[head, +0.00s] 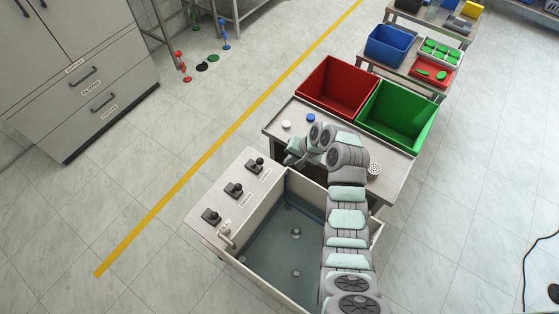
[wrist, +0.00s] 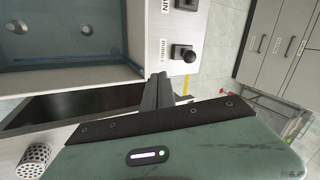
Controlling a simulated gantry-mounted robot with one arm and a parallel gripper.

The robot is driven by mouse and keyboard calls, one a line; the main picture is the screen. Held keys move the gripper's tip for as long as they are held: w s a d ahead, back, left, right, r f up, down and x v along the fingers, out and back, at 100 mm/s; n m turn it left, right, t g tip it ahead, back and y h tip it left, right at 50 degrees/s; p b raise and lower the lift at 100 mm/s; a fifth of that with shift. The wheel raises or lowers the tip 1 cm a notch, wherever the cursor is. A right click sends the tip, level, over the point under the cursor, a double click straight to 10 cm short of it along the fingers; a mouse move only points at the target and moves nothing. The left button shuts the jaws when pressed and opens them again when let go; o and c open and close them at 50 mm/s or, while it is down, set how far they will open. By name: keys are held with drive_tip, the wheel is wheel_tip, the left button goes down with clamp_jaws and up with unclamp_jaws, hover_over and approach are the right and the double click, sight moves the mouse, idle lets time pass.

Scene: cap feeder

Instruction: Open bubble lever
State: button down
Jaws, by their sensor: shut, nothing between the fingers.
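The bubble lever (wrist: 184,55) is a black knob on a dark square base, next to the printed word BUBBLE on the pale panel in the wrist view. In the head view it appears to be the farthest lever (head: 256,163) of the row beside the basin. My gripper (wrist: 160,78) is shut and empty, its dark fingers over the panel's end, a little below and left of the lever in the wrist view. The fingers look apart from the lever. In the head view my gripper (head: 291,158) is partly hidden by my wrist, right of the lever.
Two more black levers (head: 233,189) line the panel. The basin (head: 262,262) holds water beside it.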

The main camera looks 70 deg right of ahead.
sight(258, 163)
drive_tip(key=w+f, duration=0.7)
drive_tip(key=w, duration=0.1)
drive_tip(key=shift+d+f, duration=0.15)
drive_tip(key=shift+d, duration=0.05)
drive_tip(key=shift+d, duration=0.1)
idle(0.5)
